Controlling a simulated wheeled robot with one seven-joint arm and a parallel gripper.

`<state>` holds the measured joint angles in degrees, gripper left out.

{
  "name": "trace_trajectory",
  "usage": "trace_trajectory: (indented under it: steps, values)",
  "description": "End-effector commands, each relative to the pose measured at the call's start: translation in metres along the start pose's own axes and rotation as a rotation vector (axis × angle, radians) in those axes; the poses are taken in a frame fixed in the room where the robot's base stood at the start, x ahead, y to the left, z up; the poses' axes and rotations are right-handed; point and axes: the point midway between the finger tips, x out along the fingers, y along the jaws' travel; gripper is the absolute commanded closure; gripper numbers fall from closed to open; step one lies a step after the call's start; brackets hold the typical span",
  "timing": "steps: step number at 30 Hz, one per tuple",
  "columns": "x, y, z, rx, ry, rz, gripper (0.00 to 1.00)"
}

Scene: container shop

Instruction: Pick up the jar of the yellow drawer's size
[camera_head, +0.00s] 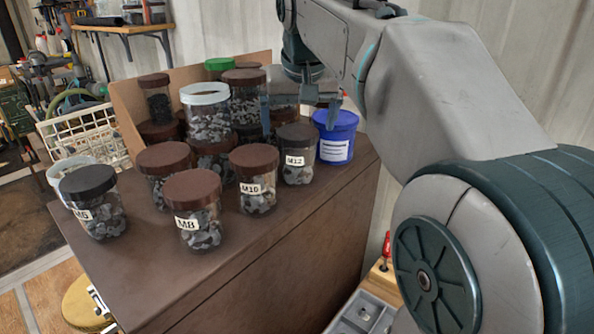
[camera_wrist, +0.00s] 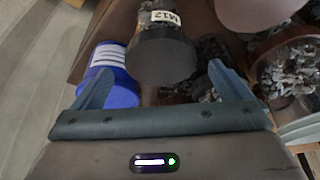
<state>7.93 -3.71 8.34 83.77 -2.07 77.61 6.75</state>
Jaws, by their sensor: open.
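Labelled jars of grey metal parts stand at the front of the brown cabinet top: M6 (camera_head: 92,203) with a black lid, M8 (camera_head: 195,215), M10 (camera_head: 255,185) with brown lids, and M12 (camera_head: 297,160) with a dark lid. My gripper (camera_head: 300,112) is open above and behind the M12 jar. In the wrist view my open fingers (camera_wrist: 162,85) spread on either side of the M12 jar's dark lid (camera_wrist: 160,62), its label showing beyond; contact cannot be told. No yellow drawer or size mark on one is readable.
A blue tub (camera_head: 336,140) stands right of M12 and shows close to one finger in the wrist view (camera_wrist: 112,82). Several unlabelled jars crowd behind, one with a white lid (camera_head: 206,115). A white basket (camera_head: 88,138) is at left. The cabinet top's front strip (camera_head: 270,230) is clear.

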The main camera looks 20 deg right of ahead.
Motion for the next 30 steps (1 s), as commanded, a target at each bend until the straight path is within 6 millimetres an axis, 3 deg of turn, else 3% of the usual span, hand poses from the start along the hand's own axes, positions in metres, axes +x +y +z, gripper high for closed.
trace_trajectory:
  steps: [5,13,22,23,30]
  values:
    - [0.012,-0.001,0.002,-0.002,-0.001,-0.001,0.03]
    - [0.050,-0.002,0.004,-0.002,0.000,-0.001,0.03]
    - [0.056,-0.002,0.004,-0.003,0.002,-0.001,0.03]
    - [0.056,-0.002,0.004,-0.003,0.001,-0.001,0.06]
    - [0.056,-0.002,0.004,-0.003,0.001,-0.001,0.72]
